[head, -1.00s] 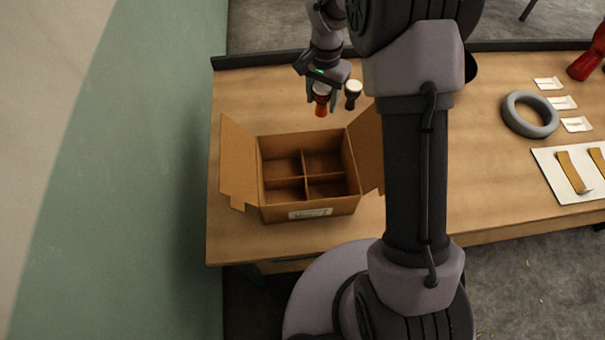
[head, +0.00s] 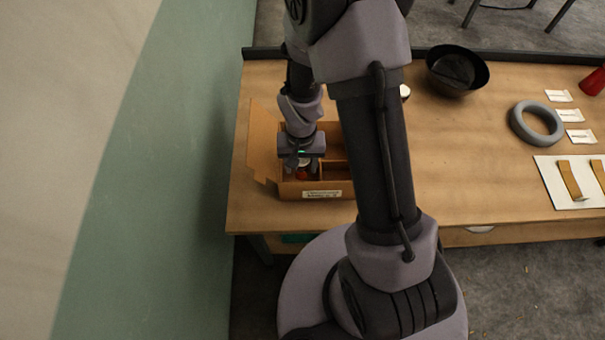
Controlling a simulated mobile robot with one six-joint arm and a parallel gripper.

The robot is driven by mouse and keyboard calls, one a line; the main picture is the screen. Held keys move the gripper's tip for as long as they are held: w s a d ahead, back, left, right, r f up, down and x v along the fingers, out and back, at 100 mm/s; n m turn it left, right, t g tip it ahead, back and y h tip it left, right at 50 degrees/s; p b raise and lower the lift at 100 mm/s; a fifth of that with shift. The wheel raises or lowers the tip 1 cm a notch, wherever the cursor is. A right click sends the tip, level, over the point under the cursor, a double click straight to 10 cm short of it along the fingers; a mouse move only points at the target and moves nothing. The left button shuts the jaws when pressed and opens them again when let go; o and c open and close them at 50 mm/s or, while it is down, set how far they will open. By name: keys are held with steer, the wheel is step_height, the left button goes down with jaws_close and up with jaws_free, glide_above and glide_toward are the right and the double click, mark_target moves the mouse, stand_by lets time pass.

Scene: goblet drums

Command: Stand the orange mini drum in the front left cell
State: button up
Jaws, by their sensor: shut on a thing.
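The orange mini drum (head: 302,174) shows as a small red-orange patch under a pale top, between the fingers of my gripper (head: 303,168). My gripper is shut on it and points down into the left part of the cardboard box (head: 342,186), near the front wall. The drum looks upright and low, at about the front left cell. I cannot tell whether its foot touches the box floor.
The box's left flap (head: 262,150) stands out beside my gripper. The pale top of another mini drum (head: 405,91) shows behind my arm. A black bowl (head: 457,72), a grey ring (head: 537,123) and a white board (head: 573,182) lie to the right. The wall is close on the left.

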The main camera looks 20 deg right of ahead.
step_height(320, 180, down, 7)
steer(key=shift+w+d+f+b, duration=0.1)
steer(key=shift+w+b, duration=0.05)
steer(key=shift+b, duration=0.8)
steer(key=o, duration=1.4)
steer(key=shift+c, duration=0.2)
step_height(320, 180, up, 22)
steer(key=t+p, duration=0.2)
steer(key=p, duration=0.2)
step_height(320, 180, up, 12)
steer(key=t+y, duration=0.1)
steer(key=t, duration=0.1)
glide_above(302, 176)
steer(key=s+a, duration=0.1)
steer(key=s, duration=0.3)
steer(key=s+a+r+t+y, duration=0.1)
steer(key=s+a+r, duration=0.1)
steer(key=s+r, duration=0.4)
steer(key=shift+s+a+r+m+t, duration=0.15)
steer(key=shift+s+a+m+t, duration=0.05)
steer(key=shift+s+m+t, duration=0.25)
